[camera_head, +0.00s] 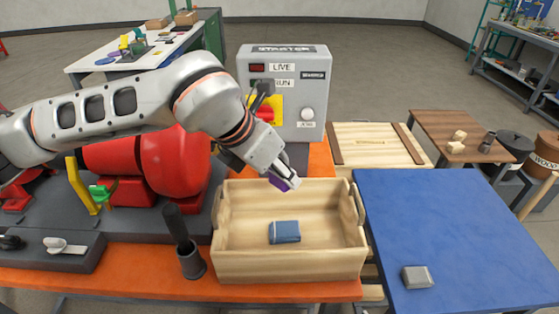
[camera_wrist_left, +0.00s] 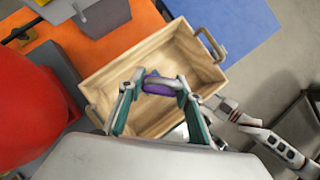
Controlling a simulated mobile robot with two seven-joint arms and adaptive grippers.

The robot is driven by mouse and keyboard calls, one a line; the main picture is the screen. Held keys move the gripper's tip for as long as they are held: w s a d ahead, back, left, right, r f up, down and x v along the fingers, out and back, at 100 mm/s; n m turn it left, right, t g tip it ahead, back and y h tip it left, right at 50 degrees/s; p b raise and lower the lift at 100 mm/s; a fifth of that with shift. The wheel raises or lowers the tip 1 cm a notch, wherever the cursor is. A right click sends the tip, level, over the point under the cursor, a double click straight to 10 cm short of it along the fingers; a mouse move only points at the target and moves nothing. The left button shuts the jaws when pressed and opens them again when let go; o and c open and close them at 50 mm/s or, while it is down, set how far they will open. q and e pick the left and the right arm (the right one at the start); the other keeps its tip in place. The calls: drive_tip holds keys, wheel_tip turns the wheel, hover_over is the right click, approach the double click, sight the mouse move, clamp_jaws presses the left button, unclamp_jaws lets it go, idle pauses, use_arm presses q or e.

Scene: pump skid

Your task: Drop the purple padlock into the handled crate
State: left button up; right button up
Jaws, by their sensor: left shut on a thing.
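The handled crate (camera_head: 290,264) is a pale wooden open box with a handle at each end, standing on the orange bench. It also shows in the left wrist view (camera_wrist_left: 112,76). My left gripper (camera_head: 286,183) is shut on the purple padlock (camera_head: 279,184) and holds it above the crate, toward its back in the head view. In the left wrist view the padlock (camera_wrist_left: 158,88) sits between the two fingertips (camera_wrist_left: 158,84), with the crate's inside behind it. The padlock is partly hidden by the fingers.
A blue box (camera_head: 285,232) lies on the crate's floor. A dark cup with a black handle (camera_head: 190,260) stands left of the crate. A grey control box (camera_head: 290,90) rises behind it. The blue table (camera_head: 460,230) at right holds a small grey block (camera_head: 417,277).

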use_arm(q)
drive_tip(key=shift+f, duration=0.35)
drive_tip(key=o, duration=1.3)
drive_tip(key=v, duration=1.2)
